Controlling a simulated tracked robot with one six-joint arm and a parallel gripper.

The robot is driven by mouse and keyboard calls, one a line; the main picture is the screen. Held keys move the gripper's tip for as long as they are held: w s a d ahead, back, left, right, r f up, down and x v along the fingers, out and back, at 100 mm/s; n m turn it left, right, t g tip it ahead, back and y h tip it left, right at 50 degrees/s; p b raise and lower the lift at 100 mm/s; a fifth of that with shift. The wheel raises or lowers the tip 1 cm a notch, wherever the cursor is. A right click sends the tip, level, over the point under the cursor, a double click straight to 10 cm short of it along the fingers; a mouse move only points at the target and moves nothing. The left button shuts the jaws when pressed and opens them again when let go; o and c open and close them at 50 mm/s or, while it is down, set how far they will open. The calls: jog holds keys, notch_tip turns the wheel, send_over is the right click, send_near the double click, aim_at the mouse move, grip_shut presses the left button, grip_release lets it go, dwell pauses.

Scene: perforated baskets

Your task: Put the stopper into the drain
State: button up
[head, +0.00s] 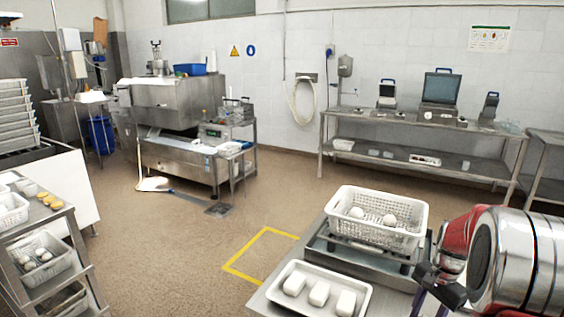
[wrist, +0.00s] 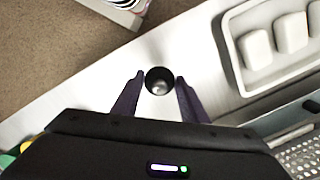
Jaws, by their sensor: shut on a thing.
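A dark round piece (wrist: 159,81) with a shiny grey middle, which looks like the stopper, sits between my fingertips in the wrist view. My gripper (wrist: 160,83) is shut on it, with a purple finger on each side, over the pale metal table top. In the head view my gripper (head: 432,304) is at the lower right, beside the table's basket and tray; the held piece cannot be made out there. A dark grey square plate (head: 218,209) in the brown floor, near the steel machine, looks like the drain. My gripper is far from it.
A white perforated basket (head: 350,197) with eggs stands on a scale. A white tray (head: 272,290) with white blocks lies before it. A shelf rack (head: 70,235) stands left. A white-headed floor tool (head: 153,184) lies near the plate. Open floor lies in the middle.

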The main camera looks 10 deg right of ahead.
jog(key=w+a+n, duration=0.2)
jog(key=a+n, duration=0.2)
jog(key=a, duration=0.5)
jog(key=w+a+n, duration=0.3)
jog(key=a+n, duration=0.2)
jog(key=a, duration=0.4)
jog(key=w+a+n+g+h, duration=0.1)
jog(key=w+a+n, duration=0.2)
jog(key=a, duration=0.6)
jog(key=shift+w+a+r+n, duration=0.2)
jog(key=shift+w+r+n, duration=0.05)
jog(key=shift+n, duration=0.75)
jog(key=d, duration=0.7)
